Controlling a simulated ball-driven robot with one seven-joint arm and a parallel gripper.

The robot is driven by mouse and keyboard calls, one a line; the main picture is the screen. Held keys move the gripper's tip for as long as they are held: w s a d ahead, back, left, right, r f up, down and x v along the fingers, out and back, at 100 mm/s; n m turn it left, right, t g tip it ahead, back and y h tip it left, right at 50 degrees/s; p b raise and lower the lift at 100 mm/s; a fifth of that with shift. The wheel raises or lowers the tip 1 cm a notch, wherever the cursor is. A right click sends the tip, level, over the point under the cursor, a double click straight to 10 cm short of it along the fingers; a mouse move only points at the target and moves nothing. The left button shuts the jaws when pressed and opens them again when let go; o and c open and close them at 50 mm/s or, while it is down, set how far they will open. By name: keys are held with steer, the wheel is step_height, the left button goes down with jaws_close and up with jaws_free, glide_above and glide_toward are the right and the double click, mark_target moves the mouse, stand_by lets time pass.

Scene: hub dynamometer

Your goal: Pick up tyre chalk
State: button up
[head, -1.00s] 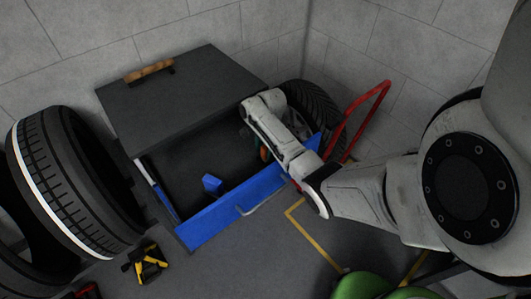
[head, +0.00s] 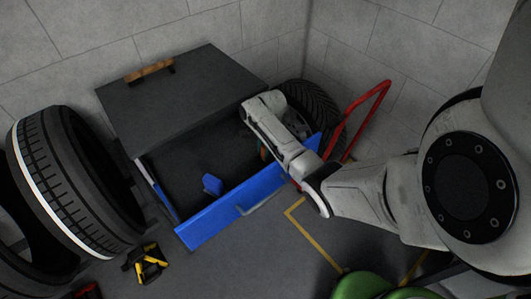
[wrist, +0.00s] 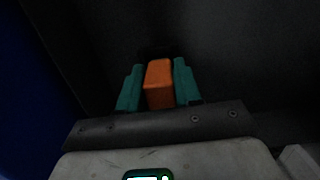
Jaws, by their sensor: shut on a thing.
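An orange block (wrist: 159,84), which I take to be the tyre chalk, sits between the two teal fingers of my gripper (wrist: 159,88) in the wrist view. The fingers are shut on its sides. In the head view my gripper (head: 264,152) reaches down into the right end of the open blue-fronted drawer (head: 215,222). Only a little teal and orange shows there, and the arm hides the rest. I cannot tell whether the block still touches the drawer floor.
A small blue object (head: 212,184) lies in the drawer. The dark cabinet top (head: 180,100) overhangs its back. A tyre (head: 75,180) stands left, another tyre (head: 312,103) behind my arm, beside a red frame (head: 368,115). A yellow-black item (head: 147,263) lies on the floor.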

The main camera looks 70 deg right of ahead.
step_height(320, 180, up, 10)
steer(key=shift+r, duration=0.1)
stand_by(0.4)
stand_by(0.5)
